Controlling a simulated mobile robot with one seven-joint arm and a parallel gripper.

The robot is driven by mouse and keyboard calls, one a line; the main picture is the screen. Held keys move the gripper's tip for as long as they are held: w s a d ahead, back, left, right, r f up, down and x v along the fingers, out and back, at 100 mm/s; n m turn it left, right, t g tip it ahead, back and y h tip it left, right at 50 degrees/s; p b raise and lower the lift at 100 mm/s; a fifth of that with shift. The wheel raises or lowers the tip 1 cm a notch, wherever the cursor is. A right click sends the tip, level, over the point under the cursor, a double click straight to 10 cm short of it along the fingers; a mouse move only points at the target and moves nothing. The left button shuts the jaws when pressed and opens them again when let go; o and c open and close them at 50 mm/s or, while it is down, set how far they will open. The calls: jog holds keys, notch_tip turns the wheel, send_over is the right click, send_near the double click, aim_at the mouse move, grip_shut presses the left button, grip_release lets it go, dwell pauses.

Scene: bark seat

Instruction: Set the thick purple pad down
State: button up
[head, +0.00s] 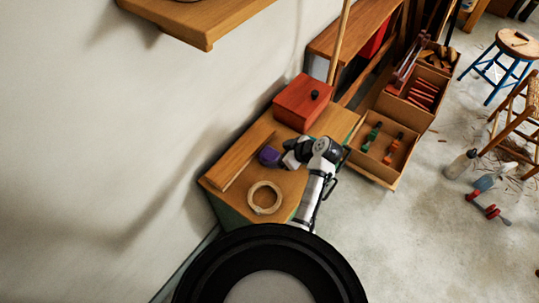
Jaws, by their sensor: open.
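The thick purple pad (269,156) is on the wooden bench top, left of my gripper (284,158). My gripper is low over the bench and its jaws are open. The pad is right by the gripper's end; at this size I cannot tell whether they touch. The fingertips are small and partly hidden by my wrist. The pad appears to rest on the wood.
A red box with a black knob (302,101) stands behind on the bench (228,198). A pale ring (264,198) lies in front, and a wooden strip (238,160) lies along the wall. Open tool trays (372,172) are to the right. A shelf (205,20) juts out above.

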aim_at(272, 155)
jog(key=shift+p+x, duration=1.1)
jog(key=shift+x, duration=2.05)
jog(key=shift+s+a, duration=0.1)
jog(key=shift+a, duration=0.05)
jog(key=shift+r, duration=0.1)
jog(key=c, duration=1.1)
